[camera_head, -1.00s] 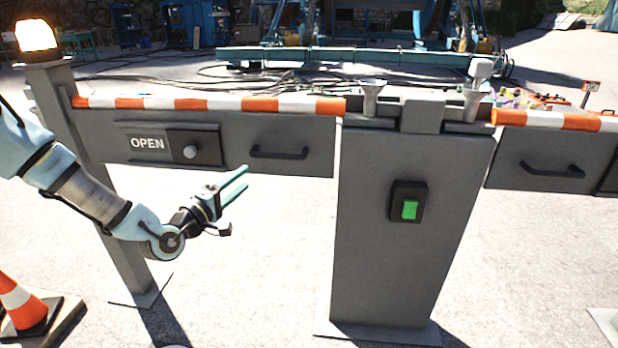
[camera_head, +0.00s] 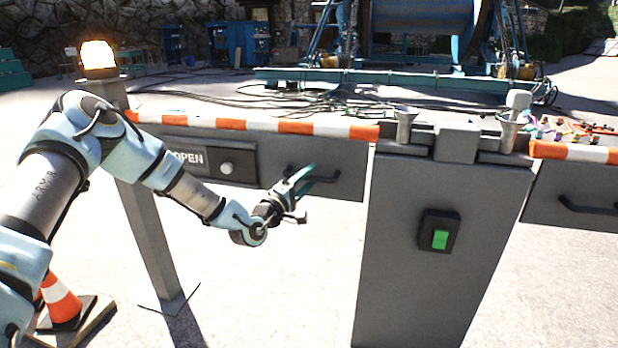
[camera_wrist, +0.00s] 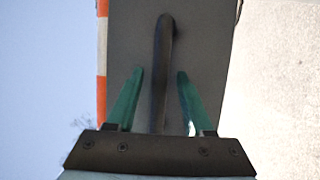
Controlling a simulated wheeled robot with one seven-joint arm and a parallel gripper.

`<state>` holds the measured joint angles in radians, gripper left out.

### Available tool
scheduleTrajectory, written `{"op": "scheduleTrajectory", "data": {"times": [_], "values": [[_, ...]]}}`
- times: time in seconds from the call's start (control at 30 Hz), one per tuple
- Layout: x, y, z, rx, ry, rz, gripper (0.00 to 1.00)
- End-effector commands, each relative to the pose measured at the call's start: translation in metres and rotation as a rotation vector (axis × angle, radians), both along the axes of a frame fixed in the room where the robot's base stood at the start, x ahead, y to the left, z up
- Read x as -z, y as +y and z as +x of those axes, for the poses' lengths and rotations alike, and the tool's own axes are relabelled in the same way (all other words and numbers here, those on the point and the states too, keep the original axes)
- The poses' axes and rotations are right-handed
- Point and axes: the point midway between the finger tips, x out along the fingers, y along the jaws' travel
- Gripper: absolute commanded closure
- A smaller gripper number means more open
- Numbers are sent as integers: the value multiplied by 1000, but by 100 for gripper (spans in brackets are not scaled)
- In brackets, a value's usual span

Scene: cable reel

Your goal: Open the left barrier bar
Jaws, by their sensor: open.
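The left barrier bar (camera_head: 345,160) is a grey panel with an orange and white striped top edge, spanning from the left post to the central grey post (camera_head: 435,240). Its black handle (camera_head: 322,179) is at the bar's right part. My gripper (camera_head: 308,180) is open at the handle's left end. In the wrist view the handle (camera_wrist: 161,70) runs between the two green fingers of my gripper (camera_wrist: 158,88), with a gap on either side. The OPEN plate with a round knob (camera_head: 226,168) is left of the handle, partly hidden by my arm.
A green switch (camera_head: 440,240) is on the central post. The right barrier bar (camera_head: 572,195) lies beyond it. An orange and white cone (camera_head: 60,298) stands at lower left. A lit orange lamp (camera_head: 97,56) tops the left post. Cables lie behind the bar.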

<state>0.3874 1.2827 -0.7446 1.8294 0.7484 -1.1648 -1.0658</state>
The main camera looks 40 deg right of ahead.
Motion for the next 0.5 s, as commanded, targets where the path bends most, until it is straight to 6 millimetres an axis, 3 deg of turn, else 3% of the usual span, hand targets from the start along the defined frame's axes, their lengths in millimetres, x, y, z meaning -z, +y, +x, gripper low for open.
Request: {"op": "scheduleTrajectory", "data": {"times": [0.27, 0.5], "values": [[0, -1, 0, 0, 0, 1, 48], [0, -1, 0, 0, 0, 1, 75]]}}
